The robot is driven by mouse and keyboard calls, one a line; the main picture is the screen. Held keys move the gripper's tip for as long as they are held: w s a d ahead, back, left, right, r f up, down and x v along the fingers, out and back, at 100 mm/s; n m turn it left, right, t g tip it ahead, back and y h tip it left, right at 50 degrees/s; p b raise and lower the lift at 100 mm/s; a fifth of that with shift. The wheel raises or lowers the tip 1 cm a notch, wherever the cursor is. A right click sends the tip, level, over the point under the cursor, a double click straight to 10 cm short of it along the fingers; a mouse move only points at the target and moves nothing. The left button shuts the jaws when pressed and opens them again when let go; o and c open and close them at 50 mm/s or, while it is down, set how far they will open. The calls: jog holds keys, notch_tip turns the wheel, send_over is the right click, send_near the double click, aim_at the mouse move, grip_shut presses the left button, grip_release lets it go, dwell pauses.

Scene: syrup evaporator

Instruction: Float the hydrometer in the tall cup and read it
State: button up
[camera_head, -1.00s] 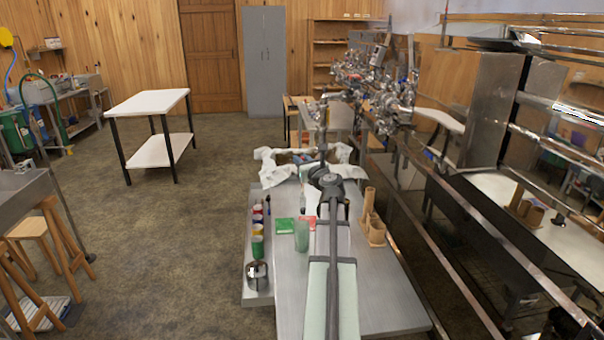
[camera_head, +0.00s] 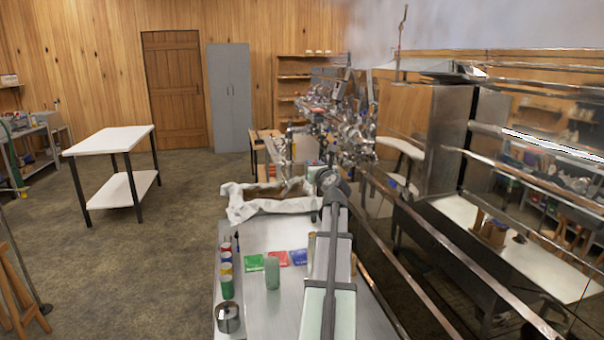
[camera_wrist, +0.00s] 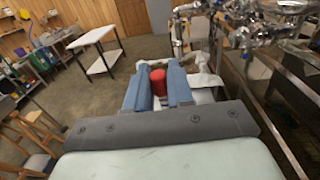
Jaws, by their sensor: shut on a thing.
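My gripper (camera_wrist: 158,88) shows in the wrist view with two blue fingers closed on a red thing (camera_wrist: 158,80). Only its rounded red end is clear, and I cannot tell whether it is the hydrometer. In the head view the gripper cannot be made out beyond my arm. A tall, pale green, see-through cylinder (camera_head: 272,273), which looks like the tall cup, stands upright on the metal bench (camera_head: 258,312), left of my arm. I cannot make out a hydrometer or any scale in the head view.
Green (camera_head: 254,262), red (camera_head: 277,258) and blue (camera_head: 299,257) packets lie behind the cylinder. Several coloured pots (camera_head: 226,270) and a metal cup (camera_head: 228,317) line the bench's left edge. A cloth-draped tray (camera_head: 240,205) stands at the far end. Metal rails (camera_head: 440,248) run along the right.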

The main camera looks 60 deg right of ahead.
aim_at(315, 216)
jog(key=shift+f, duration=9.25)
jog(key=o, duration=0.9)
jog(key=shift+o, duration=0.3)
jog(key=o, duration=0.8)
jog(key=shift+c, duration=0.2)
jog(key=shift+s+a, duration=0.1)
jog(key=shift+s, duration=0.05)
jog(key=v, duration=0.7)
jog(key=shift+a, duration=0.15)
